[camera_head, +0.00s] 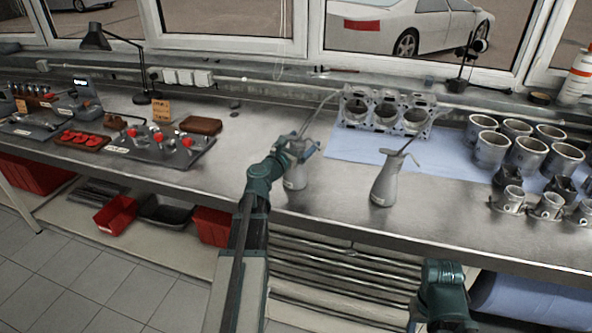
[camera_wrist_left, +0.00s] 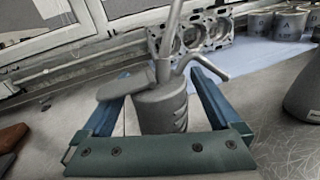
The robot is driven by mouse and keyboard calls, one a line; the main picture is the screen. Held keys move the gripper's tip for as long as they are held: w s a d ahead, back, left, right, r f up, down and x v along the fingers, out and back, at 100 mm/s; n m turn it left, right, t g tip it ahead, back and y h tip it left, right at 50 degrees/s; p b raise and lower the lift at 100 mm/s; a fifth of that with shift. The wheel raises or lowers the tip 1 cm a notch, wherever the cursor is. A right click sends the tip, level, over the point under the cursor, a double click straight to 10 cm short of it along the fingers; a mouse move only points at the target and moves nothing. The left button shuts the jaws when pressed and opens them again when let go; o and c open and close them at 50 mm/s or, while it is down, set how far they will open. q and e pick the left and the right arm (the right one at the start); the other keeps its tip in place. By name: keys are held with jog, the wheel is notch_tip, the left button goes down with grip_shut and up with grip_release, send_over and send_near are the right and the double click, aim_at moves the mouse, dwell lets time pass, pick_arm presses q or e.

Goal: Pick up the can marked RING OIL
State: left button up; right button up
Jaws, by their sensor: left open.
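Two grey oil cans with long thin spouts stand upright on the metal bench. One can (camera_head: 295,180) is at my left gripper (camera_head: 303,150); the other can (camera_head: 384,186) stands apart to its right. In the left wrist view the nearer can (camera_wrist_left: 160,108) is between the open blue fingers of my left gripper (camera_wrist_left: 160,76), its handle and spout rising above them. The second can (camera_wrist_left: 304,98) shows at that view's right edge. The can labels are too small or turned away to read, so I cannot tell which says RING OIL. My right gripper is not in view.
A metal engine block (camera_head: 388,112) sits on a blue cloth (camera_head: 345,148) behind the cans. Several cylinder liners (camera_head: 491,148) and pistons (camera_head: 511,198) stand to the right. A grey tray (camera_head: 190,160) with red parts lies left. Bench between tray and gripper is mostly clear.

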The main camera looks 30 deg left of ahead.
pick_arm(q)
grip_shut()
dwell(0.5)
